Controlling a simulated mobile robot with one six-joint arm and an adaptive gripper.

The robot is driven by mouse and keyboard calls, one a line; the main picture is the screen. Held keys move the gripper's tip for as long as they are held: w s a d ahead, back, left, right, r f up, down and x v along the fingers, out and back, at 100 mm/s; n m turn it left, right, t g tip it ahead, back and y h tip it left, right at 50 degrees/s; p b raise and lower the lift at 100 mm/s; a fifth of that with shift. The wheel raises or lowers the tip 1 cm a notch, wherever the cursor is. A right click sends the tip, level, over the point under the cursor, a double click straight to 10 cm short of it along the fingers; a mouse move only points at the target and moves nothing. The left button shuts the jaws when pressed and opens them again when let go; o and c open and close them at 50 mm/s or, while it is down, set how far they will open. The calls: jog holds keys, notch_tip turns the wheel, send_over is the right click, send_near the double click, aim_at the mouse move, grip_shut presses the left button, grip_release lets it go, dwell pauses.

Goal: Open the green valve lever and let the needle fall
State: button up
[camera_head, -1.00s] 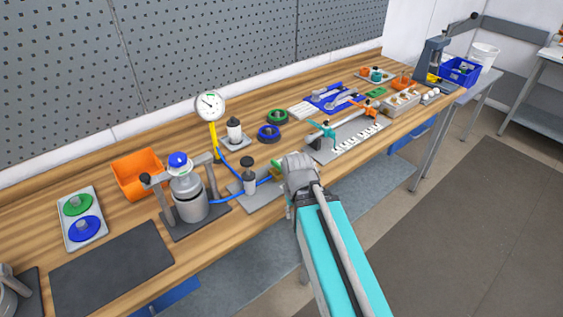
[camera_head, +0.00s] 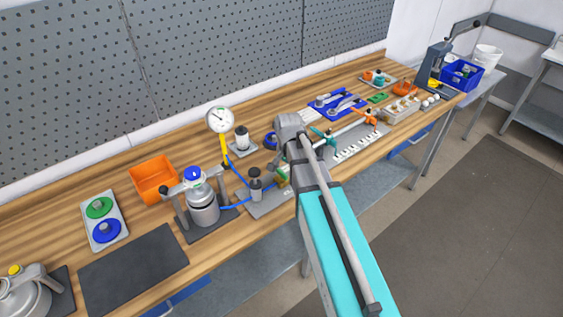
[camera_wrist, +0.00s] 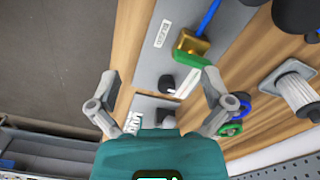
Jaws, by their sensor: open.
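The green valve lever (camera_wrist: 190,62) lies by a small brass valve body (camera_wrist: 192,43) in the upper right of the wrist view, with a blue hose leading from it. In the head view the green lever (camera_head: 281,178) shows partly beside my arm. My gripper (camera_wrist: 162,108) is open and empty, its fingers spread wide. The lever is beyond the fingertips in the wrist view, nearer the right finger; I see no contact. The round white gauge (camera_head: 220,119) stands on a yellow stem; its thin dark needle is too small to read.
A grey pot with a blue cap (camera_head: 203,205) stands left of the valve plate (camera_head: 264,206). A black-topped cylinder (camera_head: 256,183) stands close to the valve. An orange bin (camera_head: 154,179) is at the back left. A dark mat (camera_head: 133,267) is bare.

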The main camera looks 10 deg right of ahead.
aim_at(282, 172)
jog(key=w+r+m+p, duration=0.4)
jog(key=w+r+p, duration=0.1)
jog(key=w+r, duration=0.1)
jog(key=shift+w+a+r+m, duration=0.2)
jog(key=shift+w+a+m, duration=0.1)
jog(key=shift+w+a, duration=0.05)
jog(key=shift+f, duration=0.15)
notch_tip(282, 172, down, 14)
jog(key=b, duration=1.3)
jog(key=shift+r+b, duration=0.25)
jog(key=shift+b, duration=0.15)
jog(key=c, duration=0.8)
